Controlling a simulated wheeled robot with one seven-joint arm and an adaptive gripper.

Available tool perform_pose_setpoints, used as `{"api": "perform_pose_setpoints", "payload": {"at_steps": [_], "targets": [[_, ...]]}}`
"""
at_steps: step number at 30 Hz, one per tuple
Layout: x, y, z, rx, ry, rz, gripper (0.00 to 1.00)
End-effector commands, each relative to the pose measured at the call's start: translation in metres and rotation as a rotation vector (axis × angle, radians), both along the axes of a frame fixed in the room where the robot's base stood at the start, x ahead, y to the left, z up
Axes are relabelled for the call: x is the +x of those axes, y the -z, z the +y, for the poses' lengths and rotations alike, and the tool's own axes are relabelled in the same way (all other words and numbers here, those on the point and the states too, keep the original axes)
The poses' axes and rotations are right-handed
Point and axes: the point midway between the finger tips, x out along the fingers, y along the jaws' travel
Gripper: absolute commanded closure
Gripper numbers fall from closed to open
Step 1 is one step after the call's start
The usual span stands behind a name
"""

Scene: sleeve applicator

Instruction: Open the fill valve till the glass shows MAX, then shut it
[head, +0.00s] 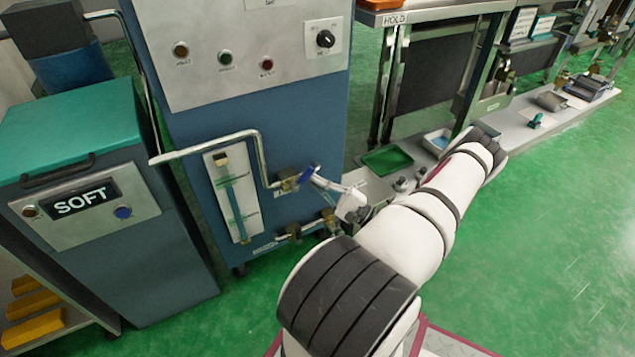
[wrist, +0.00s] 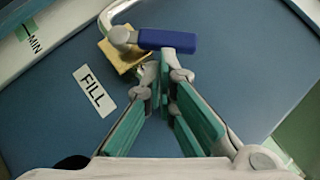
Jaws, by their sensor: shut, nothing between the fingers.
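The fill valve has a brass body (head: 288,179) on the front of the blue cabinet, fed by a bent steel pipe. Its blue lever (wrist: 168,41) lies crosswise in the wrist view, to the right of the brass body (wrist: 122,55); in the head view the lever (head: 306,176) is small. A FILL label (wrist: 95,90) is beside it. My gripper (wrist: 169,72) is shut and empty, fingertips just below the lever; I cannot tell whether they touch it. The sight glass (head: 233,205) stands upright left of the valve. Its level is too small to read. A MIN mark (wrist: 33,42) shows.
More brass valves (head: 293,232) sit low on the cabinet, below the fill valve. A knob (head: 325,39) and several lamps are on the upper panel. A SOFT box (head: 82,201) stands left. A bench with a green tray (head: 387,160) stands right. Green floor is open at right.

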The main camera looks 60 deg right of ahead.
Motion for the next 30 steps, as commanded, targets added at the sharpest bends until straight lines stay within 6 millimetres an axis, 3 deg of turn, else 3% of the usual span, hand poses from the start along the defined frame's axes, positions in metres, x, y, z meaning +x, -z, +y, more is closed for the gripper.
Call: {"api": "perform_pose_setpoints", "payload": {"at_steps": [19, 24, 30], "targets": [[0.001, -0.009, 0.001, -0.142, 0.0, 0.087, 1.0], [0.001, -0.017, 0.001, -0.142, 0.0, 0.086, 1.0], [0.003, -0.03, 0.004, -0.279, -0.001, 0.171, 1.0]]}}
